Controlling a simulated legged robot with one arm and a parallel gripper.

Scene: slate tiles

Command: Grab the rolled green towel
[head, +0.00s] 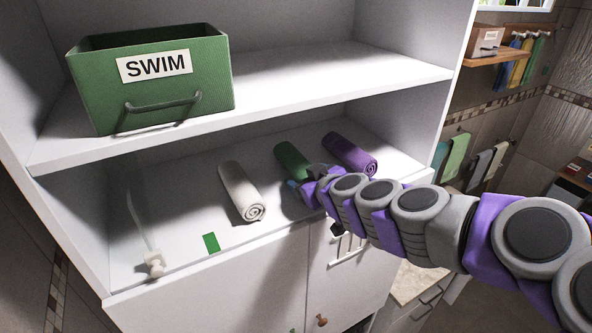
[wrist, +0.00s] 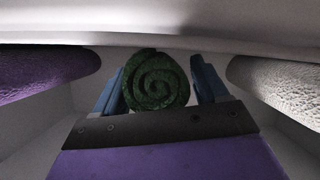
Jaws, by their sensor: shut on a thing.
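The rolled green towel (head: 291,162) lies on the lower shelf between a white and a purple roll. In the wrist view its spiral end (wrist: 157,80) faces the camera, between the two blue fingers. My gripper (head: 305,188) is at the near end of the green towel and shut on it. In the wrist view my gripper (wrist: 160,88) has one finger on each side of the roll. In the head view my wrist hides the towel's near end and most of the fingers.
A rolled white towel (head: 241,191) lies left of the green one, and a rolled purple towel (head: 349,154) lies right. The upper shelf (head: 300,80) is close overhead and holds a green SWIM bin (head: 150,85). A green patch (head: 211,243) marks the lower shelf's front.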

